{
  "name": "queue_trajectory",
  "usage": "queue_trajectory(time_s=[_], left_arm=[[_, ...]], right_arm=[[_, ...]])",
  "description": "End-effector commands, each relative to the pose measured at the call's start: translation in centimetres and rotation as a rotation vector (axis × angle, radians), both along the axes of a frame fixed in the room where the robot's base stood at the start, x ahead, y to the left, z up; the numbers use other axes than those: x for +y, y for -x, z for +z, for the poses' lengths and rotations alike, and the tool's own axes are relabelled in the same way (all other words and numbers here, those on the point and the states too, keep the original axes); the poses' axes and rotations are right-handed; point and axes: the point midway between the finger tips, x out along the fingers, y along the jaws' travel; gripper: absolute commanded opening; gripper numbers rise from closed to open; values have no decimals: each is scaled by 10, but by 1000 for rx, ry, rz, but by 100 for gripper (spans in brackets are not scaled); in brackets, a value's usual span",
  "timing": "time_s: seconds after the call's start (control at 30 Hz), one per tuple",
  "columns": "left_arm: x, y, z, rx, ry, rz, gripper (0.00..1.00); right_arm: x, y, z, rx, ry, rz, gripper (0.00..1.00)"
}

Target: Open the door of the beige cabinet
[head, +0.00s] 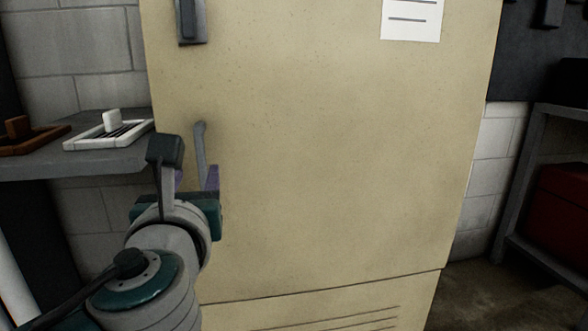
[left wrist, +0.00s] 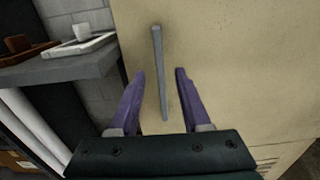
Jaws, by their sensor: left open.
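The beige cabinet (head: 330,150) stands straight ahead with its door shut. A grey vertical bar handle (head: 200,150) is on the left side of the door; it also shows in the left wrist view (left wrist: 158,70). My left gripper (head: 196,178) is at the lower part of the handle, open. In the left wrist view its two purple fingers (left wrist: 160,85) are apart, and the lower end of the handle appears between them. I cannot tell how deep the handle lies between the fingers. The gripper and wrist hide the handle's lower end in the head view. My right gripper is not in view.
A grey shelf (head: 80,161) at the left, close to my left arm, holds a white tray-like piece (head: 100,136) and a brown one (head: 30,136). A dark latch plate (head: 191,22) and a paper (head: 411,20) are on the door. A rack with a red box (head: 560,215) stands right.

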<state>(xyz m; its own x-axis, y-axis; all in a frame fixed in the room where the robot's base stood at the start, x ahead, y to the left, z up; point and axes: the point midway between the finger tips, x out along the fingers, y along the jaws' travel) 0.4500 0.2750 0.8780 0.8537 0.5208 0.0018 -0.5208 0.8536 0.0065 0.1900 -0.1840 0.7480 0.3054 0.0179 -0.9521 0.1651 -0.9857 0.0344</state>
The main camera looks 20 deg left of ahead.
Motion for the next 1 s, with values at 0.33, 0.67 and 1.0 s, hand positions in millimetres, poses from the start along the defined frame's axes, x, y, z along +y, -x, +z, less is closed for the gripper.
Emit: queue_trajectory(time_s=[0.33, 0.67, 1.0], left_arm=[[35, -55, -1, -3, 5, 4, 48], [46, -73, 0, -1, 7, 1, 48], [46, -73, 0, -1, 7, 2, 28]], right_arm=[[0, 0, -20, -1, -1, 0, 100], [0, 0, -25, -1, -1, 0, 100], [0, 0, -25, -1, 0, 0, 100]])
